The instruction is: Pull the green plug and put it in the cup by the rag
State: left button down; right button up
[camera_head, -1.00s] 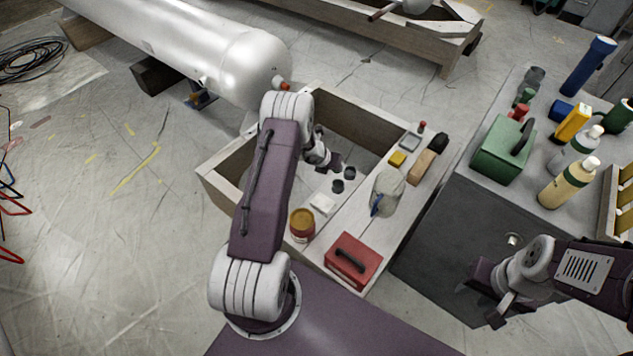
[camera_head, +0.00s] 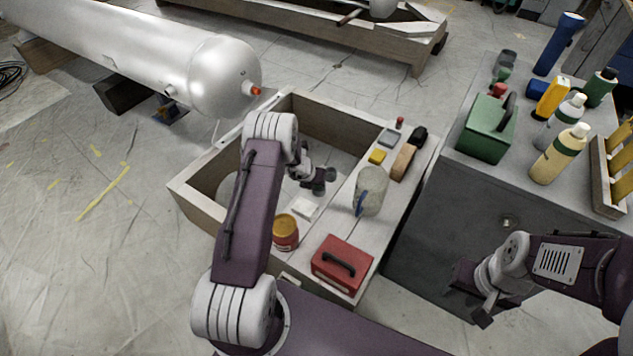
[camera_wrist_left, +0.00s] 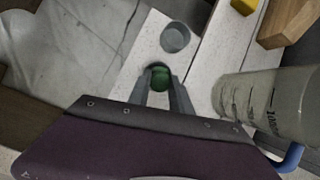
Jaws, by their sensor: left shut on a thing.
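In the left wrist view, my left gripper (camera_wrist_left: 158,88) is shut on a green plug (camera_wrist_left: 160,78), whose rounded top shows between the fingertips. What is under the plug is hidden. A dark round cup (camera_wrist_left: 175,37) stands just beyond it on the pale board. In the head view, my left gripper (camera_head: 316,187) is low over the wooden box, by the dark cup (camera_head: 331,174); the plug cannot be made out there. A white folded piece (camera_head: 305,208), possibly the rag, lies nearer me. My right gripper (camera_head: 471,298) is empty and open before the dark cabinet.
A clear measuring jug (camera_head: 372,188) with a blue handle stands right of the left gripper. A red-and-yellow jar (camera_head: 286,232) and a red toolbox (camera_head: 342,264) are nearer. A yellow block (camera_head: 377,157) and a wooden brush (camera_head: 403,162) lie beyond. Bottles crowd the right bench.

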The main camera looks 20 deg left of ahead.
pick_arm(q)
jog(key=shift+f, duration=0.55)
jog(key=c, duration=1.1)
grip_release()
jog(key=shift+r, duration=0.1)
jog(key=shift+r, duration=0.1)
jog(key=p+v, duration=0.1)
jog(key=v, duration=0.8)
jog(key=shift+p, duration=0.35)
